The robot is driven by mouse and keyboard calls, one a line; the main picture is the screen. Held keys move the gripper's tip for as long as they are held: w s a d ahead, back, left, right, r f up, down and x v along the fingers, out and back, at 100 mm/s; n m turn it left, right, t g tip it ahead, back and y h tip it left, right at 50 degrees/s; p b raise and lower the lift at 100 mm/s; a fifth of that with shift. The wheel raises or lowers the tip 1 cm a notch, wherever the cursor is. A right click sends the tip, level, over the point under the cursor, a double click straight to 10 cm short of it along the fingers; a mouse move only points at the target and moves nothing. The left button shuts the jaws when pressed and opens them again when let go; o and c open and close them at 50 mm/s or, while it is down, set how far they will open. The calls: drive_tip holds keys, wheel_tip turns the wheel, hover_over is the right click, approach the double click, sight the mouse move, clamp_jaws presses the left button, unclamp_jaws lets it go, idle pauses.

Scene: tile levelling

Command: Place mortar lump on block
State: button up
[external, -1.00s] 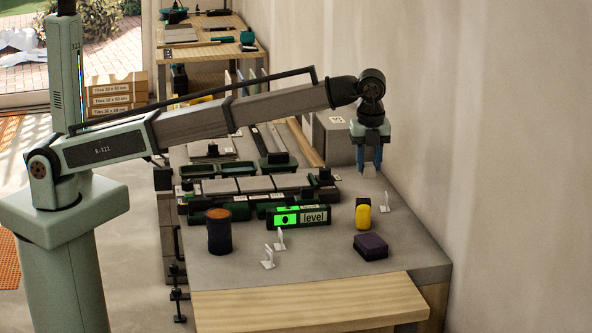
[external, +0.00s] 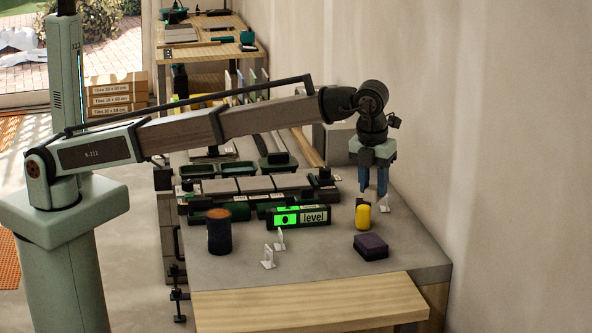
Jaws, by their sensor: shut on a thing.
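My gripper (external: 374,194), with two blue fingers pointing down, is above the right side of the grey worktop, just behind the yellow object. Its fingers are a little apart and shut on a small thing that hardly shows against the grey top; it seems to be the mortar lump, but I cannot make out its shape. No other mortar lump is plain in view. A dark purple block (external: 371,246) lies flat on the worktop in front of the gripper, apart from it. I cannot tell whether this is the task's block.
A yellow rounded object (external: 363,217) and a white clip (external: 384,206) stand close below my gripper. A green-lit level (external: 298,217), a dark cylinder (external: 219,234) and two white clips (external: 268,258) stand to the left. Grey tiles (external: 222,187) lie behind. The wall is at right.

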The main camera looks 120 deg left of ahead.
drive_tip(key=shift+m, duration=0.4)
drive_tip(key=shift+f, duration=0.3)
approach(372, 239)
drive_tip(key=shift+a+f, duration=0.15)
drive_tip(key=shift+f, duration=1.2)
drive_tip(key=shift+a+f, duration=0.1)
drive_tip(key=shift+f, duration=1.25)
drive_tip(key=shift+f, duration=0.1)
drive_tip(key=o, duration=1.1)
drive_tip(key=r, duration=0.4)
drive_tip(key=d+r, duration=0.1)
drive_tip(key=r, duration=0.7)
drive_tip(key=shift+d, duration=0.25)
